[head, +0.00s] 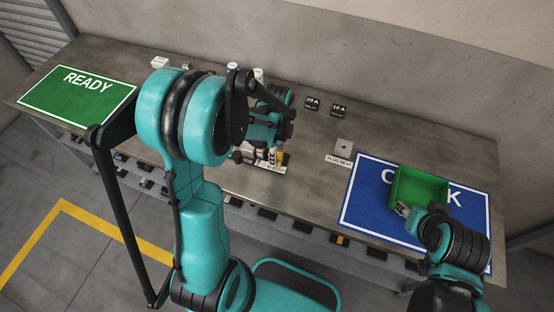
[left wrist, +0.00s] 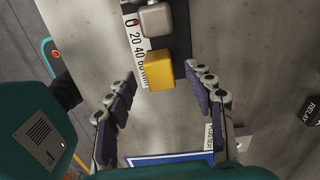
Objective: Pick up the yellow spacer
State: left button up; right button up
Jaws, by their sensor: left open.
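The yellow spacer (left wrist: 159,70) is a small block in the left wrist view, on a dark strip beside a white scale with numbers. A grey metal block (left wrist: 155,19) sits just above it in that view. My left gripper (left wrist: 162,92) is open, with one finger on either side of the spacer and gaps on both sides. In the head view my left arm hides most of this spot. My right gripper (head: 405,210) is at the near left wall of the green bin (head: 420,175); whether it is shut on the wall is unclear.
The green READY mat (head: 75,108) lies at the left of the table and the blue mat (head: 365,215) at the right, under the bin. Relay labels (head: 312,104) and a grey square plate (head: 343,148) lie between. Several small dark items line the front edge.

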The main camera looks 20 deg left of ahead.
pick_arm(q)
notch_tip(320, 180, down, 3)
jog(key=shift+f+b, duration=0.2)
jog(key=shift+b, duration=0.25)
jog(key=shift+r, duration=0.1)
grip_shut()
